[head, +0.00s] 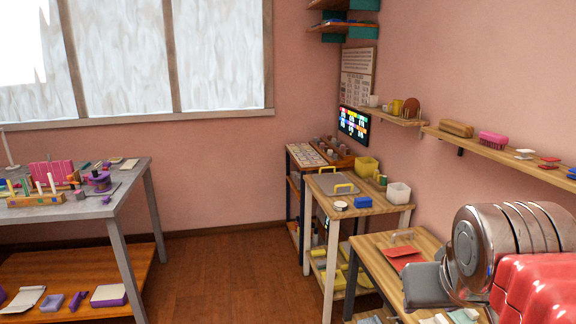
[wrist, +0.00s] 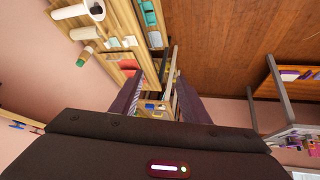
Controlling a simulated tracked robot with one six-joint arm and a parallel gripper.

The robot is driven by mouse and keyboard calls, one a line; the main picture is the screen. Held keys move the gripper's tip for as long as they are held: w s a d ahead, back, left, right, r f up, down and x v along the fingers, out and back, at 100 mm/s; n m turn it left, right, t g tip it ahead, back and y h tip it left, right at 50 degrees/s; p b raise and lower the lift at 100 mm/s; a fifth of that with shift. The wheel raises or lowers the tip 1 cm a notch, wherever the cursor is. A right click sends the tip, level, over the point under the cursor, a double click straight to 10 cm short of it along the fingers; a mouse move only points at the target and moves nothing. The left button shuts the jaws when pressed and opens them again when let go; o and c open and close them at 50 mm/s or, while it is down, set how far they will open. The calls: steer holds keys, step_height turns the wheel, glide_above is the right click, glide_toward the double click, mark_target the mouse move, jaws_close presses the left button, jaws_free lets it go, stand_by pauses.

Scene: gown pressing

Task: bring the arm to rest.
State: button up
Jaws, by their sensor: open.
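My gripper (wrist: 160,92) shows in the wrist view, its two dark fingers spread apart with a gap between them. Nothing is held in the gap; a distant wooden stand with small objects shows through it. The dark wrist body fills the lower part of that view. In the head view, shiny metal and red arm parts fill the lower right corner, over the near end of a wooden table (head: 376,251). The fingers cannot be made out in the head view.
A grey table (head: 113,201) with small items stands left. A small stand (head: 368,207) holds a yellow-handled board, a blue block and a white bin. A wall shelf (head: 500,158) with brushes runs above the arm on the right. The wooden floor (head: 225,275) between the tables is clear.

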steer(key=s+a+f+y, duration=0.1)
steer(key=s+a+f, duration=0.1)
steer(key=f, duration=0.3)
steer(key=s+a+f+n+g, duration=0.1)
steer(key=s+a+f, duration=0.2)
steer(key=f, duration=0.3)
steer(key=shift+a+f+y, duration=0.25)
steer(key=shift+a+y, duration=0.15)
steer(key=shift+a, duration=0.45)
steer(key=shift+c, duration=0.7)
